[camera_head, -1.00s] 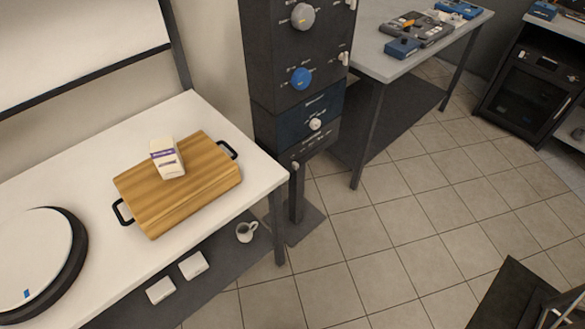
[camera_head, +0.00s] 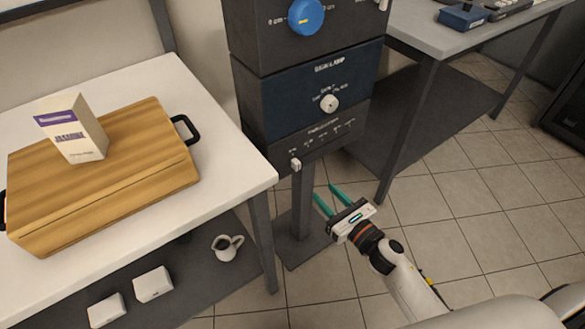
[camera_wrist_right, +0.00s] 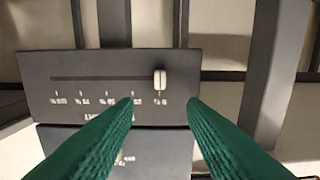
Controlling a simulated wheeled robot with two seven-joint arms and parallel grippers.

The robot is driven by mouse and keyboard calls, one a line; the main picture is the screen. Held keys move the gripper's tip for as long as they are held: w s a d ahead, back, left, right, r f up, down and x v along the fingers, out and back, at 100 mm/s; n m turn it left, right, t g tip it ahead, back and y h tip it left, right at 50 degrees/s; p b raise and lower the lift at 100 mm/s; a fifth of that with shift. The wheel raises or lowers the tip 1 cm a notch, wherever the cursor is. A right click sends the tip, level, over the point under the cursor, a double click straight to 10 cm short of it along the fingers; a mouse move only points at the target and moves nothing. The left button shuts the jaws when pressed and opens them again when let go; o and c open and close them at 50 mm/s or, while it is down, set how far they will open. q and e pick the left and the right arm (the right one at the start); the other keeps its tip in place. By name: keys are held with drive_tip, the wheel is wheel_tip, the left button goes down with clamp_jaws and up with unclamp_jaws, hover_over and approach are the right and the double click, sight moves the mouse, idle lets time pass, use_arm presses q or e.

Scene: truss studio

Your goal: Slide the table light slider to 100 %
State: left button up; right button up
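The slider panel (camera_head: 325,140) is the dark bottom unit of the control stack. Its small white slider knob (camera_head: 295,164) is at the left end of the scale. In the right wrist view the panel (camera_wrist_right: 100,65) appears upside down, with the knob (camera_wrist_right: 160,80) at the right end of the slot, by the 0 % mark. My right gripper (camera_head: 325,191) is open and empty, below and to the right of the knob. In the wrist view its green fingers (camera_wrist_right: 160,101) straddle the knob's line, with the tips apart from it. My left gripper is not in view.
Above the panel is a blue unit (camera_head: 290,100) with a white dial (camera_head: 329,103). A white table (camera_head: 235,170) at left holds a wooden board (camera_head: 120,190) and a carton (camera_head: 75,130). A mug (camera_head: 227,247) stands on the shelf below. Another table (camera_head: 425,35) is at right.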

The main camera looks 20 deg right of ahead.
sight(299, 166)
drive_tip(key=x, duration=1.1)
drive_tip(key=shift+w+a, duration=0.1)
drive_tip(key=shift+w, duration=0.2)
clamp_jaws()
